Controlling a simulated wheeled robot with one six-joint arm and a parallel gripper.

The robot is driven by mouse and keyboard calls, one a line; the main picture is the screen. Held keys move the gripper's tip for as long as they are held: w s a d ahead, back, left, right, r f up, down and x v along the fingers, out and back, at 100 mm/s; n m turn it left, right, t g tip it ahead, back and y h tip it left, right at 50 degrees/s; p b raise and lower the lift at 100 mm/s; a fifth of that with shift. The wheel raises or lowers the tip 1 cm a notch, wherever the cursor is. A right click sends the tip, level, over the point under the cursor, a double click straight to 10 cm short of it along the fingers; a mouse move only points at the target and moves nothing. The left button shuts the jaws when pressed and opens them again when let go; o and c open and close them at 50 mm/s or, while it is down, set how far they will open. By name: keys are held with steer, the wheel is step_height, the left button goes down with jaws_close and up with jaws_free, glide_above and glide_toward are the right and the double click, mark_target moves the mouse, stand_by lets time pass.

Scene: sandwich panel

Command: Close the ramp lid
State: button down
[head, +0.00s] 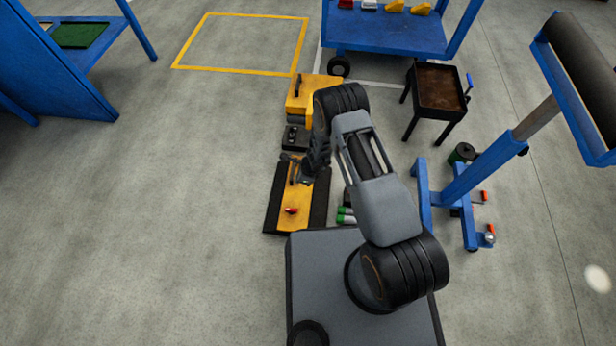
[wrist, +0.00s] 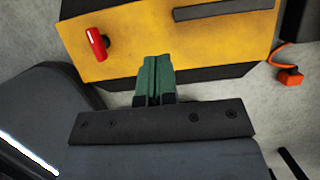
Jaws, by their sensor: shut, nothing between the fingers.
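A low yellow and black machine stands on the floor left of my arm in the head view. Its near part is a sloping yellow panel (head: 295,212) with black sides, which looks like the ramp lid; I cannot tell its exact angle. The panel bears a small red knob (head: 291,210). In the wrist view the yellow panel (wrist: 150,40) fills the top, with the red knob (wrist: 97,44) on the left and a dark bar (wrist: 220,10) on the right. My gripper (wrist: 153,62) is shut and empty, its green fingertips over the panel's dark near edge. Contact cannot be told.
The machine's yellow rear body (head: 300,92) stands behind the panel. A blue cart (head: 385,32), a brown-topped stand (head: 438,88) and a blue frame (head: 480,170) are behind and right. Green-capped cylinders (head: 345,214) lie beside the panel. The floor at left is clear.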

mark_target(285, 189)
steer(key=shift+h, duration=0.7)
steer(key=a, duration=0.1)
steer(key=a+f, duration=0.2)
steer(key=shift+w+a+p, duration=0.25)
steer(key=shift+w+p, duration=0.05)
steer(key=shift+w, duration=0.05)
steer(key=a+f+b, duration=0.2)
steer(key=f+b, duration=0.1)
steer(key=a+f+b, duration=0.1)
steer(key=f, duration=0.1)
steer(key=shift+w+a+b, duration=0.3)
steer(key=shift+w, duration=0.05)
steer(key=shift+a+b+x, duration=0.2)
steer(key=shift+b+x, duration=1.25)
steer(key=shift+s+f, duration=0.1)
steer(key=shift+f, duration=0.05)
